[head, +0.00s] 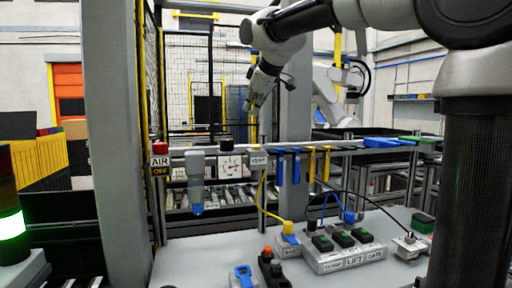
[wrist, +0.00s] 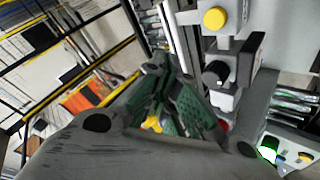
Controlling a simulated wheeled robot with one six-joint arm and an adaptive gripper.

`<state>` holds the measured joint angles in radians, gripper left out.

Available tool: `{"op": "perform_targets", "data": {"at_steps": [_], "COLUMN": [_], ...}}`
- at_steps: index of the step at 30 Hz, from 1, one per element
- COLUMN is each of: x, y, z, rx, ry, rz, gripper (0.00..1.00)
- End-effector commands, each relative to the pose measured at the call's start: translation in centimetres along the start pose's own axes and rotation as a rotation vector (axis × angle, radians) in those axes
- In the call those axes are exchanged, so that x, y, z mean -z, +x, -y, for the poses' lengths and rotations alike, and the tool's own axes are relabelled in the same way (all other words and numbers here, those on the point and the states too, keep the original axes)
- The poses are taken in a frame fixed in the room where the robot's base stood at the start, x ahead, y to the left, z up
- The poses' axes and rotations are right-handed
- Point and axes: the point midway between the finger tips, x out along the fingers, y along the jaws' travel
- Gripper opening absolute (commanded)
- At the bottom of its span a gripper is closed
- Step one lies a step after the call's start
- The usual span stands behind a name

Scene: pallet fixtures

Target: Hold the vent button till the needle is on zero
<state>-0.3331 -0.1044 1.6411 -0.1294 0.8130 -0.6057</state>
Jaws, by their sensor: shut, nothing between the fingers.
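The vent station with its VENT label (head: 258,161) sits on the rail right of the gauge. A yellow round button (wrist: 215,18) on a grey box shows at the top of the wrist view; I take it as the vent button. The white-faced gauge (head: 231,166) has a needle too small to read in the head view. My gripper (head: 249,104) is shut and empty, above and behind the rail in the picture, apart from the button. In the wrist view my gripper (wrist: 166,78) lies left of and below the yellow button.
A black knob (wrist: 215,74) stands beside the button. A red AIR OFF button (head: 160,148) and a filter bowl (head: 197,180) are left of the gauge. Blue and yellow hanging pieces (head: 296,167) are right of it. Cables and a switch box (head: 345,256) lie on the table in front.

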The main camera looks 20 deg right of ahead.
Motion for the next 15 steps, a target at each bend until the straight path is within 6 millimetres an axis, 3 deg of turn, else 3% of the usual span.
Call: {"op": "perform_targets", "data": {"at_steps": [15], "x": [-3.4], "y": [4.6], "z": [3.4], "rx": [0.001], "ry": [0.0], "rz": [0.002], "gripper": [0.0]}}
